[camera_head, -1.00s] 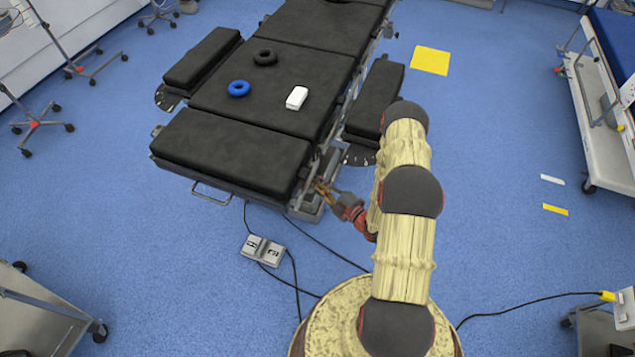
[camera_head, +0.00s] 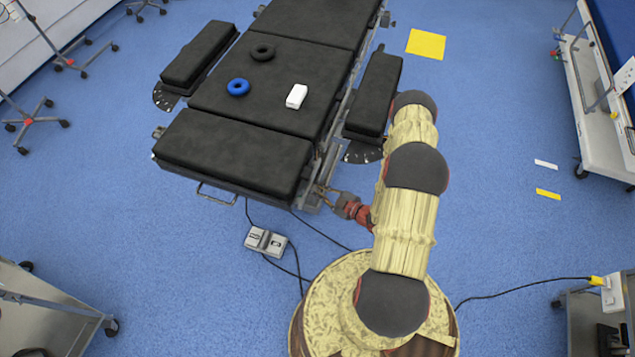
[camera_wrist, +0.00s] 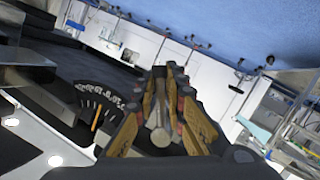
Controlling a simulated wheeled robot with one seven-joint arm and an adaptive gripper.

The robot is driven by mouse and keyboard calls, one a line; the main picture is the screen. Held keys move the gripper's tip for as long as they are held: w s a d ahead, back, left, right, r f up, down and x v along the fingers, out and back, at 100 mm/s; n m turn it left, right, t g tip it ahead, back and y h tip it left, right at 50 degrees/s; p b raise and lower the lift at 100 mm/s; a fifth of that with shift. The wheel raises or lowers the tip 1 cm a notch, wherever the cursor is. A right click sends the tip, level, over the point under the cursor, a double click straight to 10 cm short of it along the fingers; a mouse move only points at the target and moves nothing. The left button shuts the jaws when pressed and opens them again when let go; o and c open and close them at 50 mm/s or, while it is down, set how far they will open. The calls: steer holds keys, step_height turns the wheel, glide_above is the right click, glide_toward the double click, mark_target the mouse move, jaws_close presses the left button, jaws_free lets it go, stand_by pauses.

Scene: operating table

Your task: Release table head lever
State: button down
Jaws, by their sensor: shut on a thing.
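The black-padded operating table (camera_head: 232,150) stands left of my arm in the head view. My gripper (camera_head: 322,190) is at the side of its near end section, just below the pad's right corner. In the wrist view, my gripper (camera_wrist: 160,112) has its two tan fingers on either side of a grey rod with a rounded end, which looks like the table head lever (camera_wrist: 159,136). The fingers are shut on this lever. In the head view the lever is too small to make out.
A blue ring (camera_head: 238,87), a black ring (camera_head: 262,52) and a white block (camera_head: 296,96) lie on the table. A foot pedal (camera_head: 266,241) with cables is on the floor nearby. A dial plate with tick marks (camera_wrist: 100,98) is left of the fingers in the wrist view.

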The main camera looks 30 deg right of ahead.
steer(key=shift+s+a+f+m+g+p, duration=0.2)
steer(key=shift+s+a+m+g+p, duration=0.15)
steer(key=shift+m, duration=0.25)
steer(key=c, duration=1.8)
jaws_free()
steer(key=shift+c, duration=0.2)
steer(key=shift+o, duration=0.2)
steer(key=v, duration=1.2)
steer(key=shift+d, duration=0.2)
steer(key=shift+f, duration=0.1)
